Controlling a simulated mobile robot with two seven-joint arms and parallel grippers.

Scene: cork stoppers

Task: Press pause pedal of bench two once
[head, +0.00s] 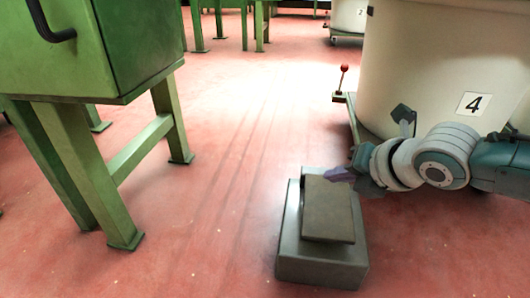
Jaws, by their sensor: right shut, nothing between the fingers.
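A grey pedal box (318,268) stands on the red floor at the lower middle right of the head view. Its brownish top plate (328,212) lies on the box, and no bench number shows on it. My right gripper (334,175) comes in from the right, shut and empty. Its tips are at the plate's upper right edge in the picture; I cannot tell whether they touch it. My left gripper is not in view.
A green machine on legs (100,190) stands at the left. A large cream drum marked 4 (430,60) stands behind my right arm, with a red-knobbed lever (343,72) beside it. The floor (215,200) between machine and pedal is clear.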

